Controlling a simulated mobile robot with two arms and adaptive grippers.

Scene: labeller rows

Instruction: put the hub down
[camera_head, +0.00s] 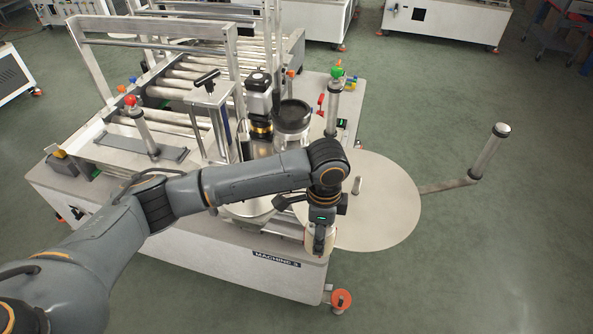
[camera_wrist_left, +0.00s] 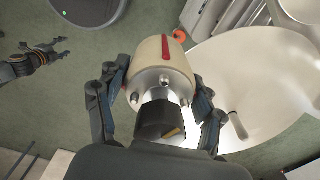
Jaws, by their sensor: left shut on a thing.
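The hub is a cream cylinder with a red stripe and a metal end face with a dark block, seen in the left wrist view (camera_wrist_left: 160,62). My left gripper (camera_wrist_left: 163,78) is shut on it, one finger on each side. In the head view my left gripper (camera_head: 320,240) hangs at the front edge of the machine, beside the big pale disc (camera_head: 390,205), and mostly hides the hub. The height of the hub is hard to tell. My right gripper (camera_wrist_left: 62,50) shows at the left of the left wrist view, open and empty over the floor.
A short peg (camera_head: 357,186) stands up from the disc. A bent arm with a post (camera_head: 490,150) reaches out at right. Green floor lies free in front and right.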

